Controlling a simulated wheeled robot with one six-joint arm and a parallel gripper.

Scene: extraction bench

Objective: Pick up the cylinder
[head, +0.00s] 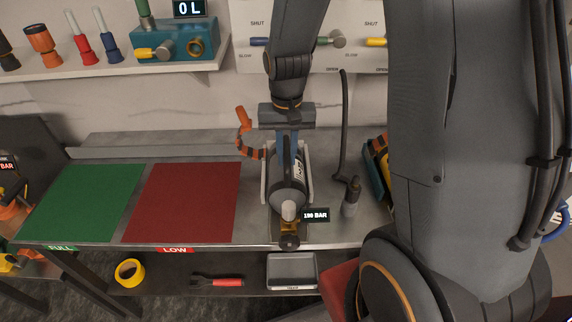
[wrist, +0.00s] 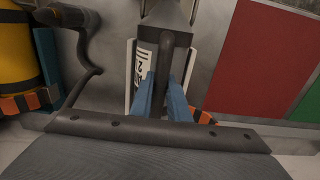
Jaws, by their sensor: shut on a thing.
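The cylinder (head: 287,197) is dark grey with a white label and a brass valve at its front end. It lies on the bench between the pale side rails of a cradle (head: 308,180). A small display (head: 315,215) beside its valve shows a BAR reading. My gripper (head: 287,158) reaches down over the cylinder from behind, its blue fingers partly hidden in the head view. In the wrist view, the blue fingers (wrist: 167,98) are shut on a dark bar along the top of the cylinder (wrist: 172,22). The cylinder appears still within the cradle.
A green mat (head: 84,203) marked FULL and a red mat (head: 183,202) marked LOW lie bare to the left. An orange-and-black hose (head: 243,125) stands close left of the gripper. A dark upright hose (head: 344,125) and a grey fitting (head: 351,197) stand to the right.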

